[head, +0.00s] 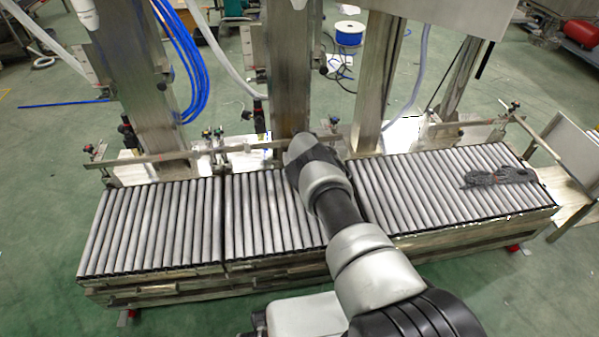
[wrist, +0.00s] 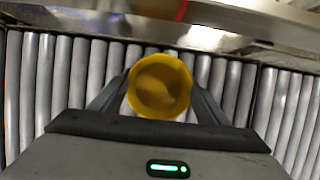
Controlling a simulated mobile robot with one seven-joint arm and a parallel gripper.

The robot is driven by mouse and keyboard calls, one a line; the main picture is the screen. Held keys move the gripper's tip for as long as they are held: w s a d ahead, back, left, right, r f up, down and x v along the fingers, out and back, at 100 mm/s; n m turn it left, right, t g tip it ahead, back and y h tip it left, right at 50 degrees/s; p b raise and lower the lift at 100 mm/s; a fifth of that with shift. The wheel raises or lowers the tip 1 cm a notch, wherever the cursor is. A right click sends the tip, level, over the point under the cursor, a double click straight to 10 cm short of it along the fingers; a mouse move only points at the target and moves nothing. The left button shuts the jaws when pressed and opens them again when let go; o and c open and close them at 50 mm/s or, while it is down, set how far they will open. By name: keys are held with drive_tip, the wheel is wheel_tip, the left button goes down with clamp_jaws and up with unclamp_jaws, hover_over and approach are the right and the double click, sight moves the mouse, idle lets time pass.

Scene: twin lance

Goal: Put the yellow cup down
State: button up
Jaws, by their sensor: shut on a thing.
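The yellow cup (wrist: 160,86) shows in the wrist view, with its round open mouth facing the camera. My gripper (wrist: 158,98) is shut on it, with one dark finger on each side of the cup. Grey rollers of the conveyor (wrist: 75,80) show behind and around the cup. I cannot tell whether the cup touches the rollers. In the head view my arm reaches over the middle of the conveyor (head: 270,215) and hides the gripper and the cup.
A dark grey knitted item (head: 498,177) lies on the right end of the rollers. Metal posts (head: 290,70) and a rail stand along the conveyor's far edge. The left rollers (head: 155,225) are bare.

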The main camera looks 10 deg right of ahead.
drive_tip(key=o, duration=1.1)
drive_tip(key=shift+r, duration=0.1)
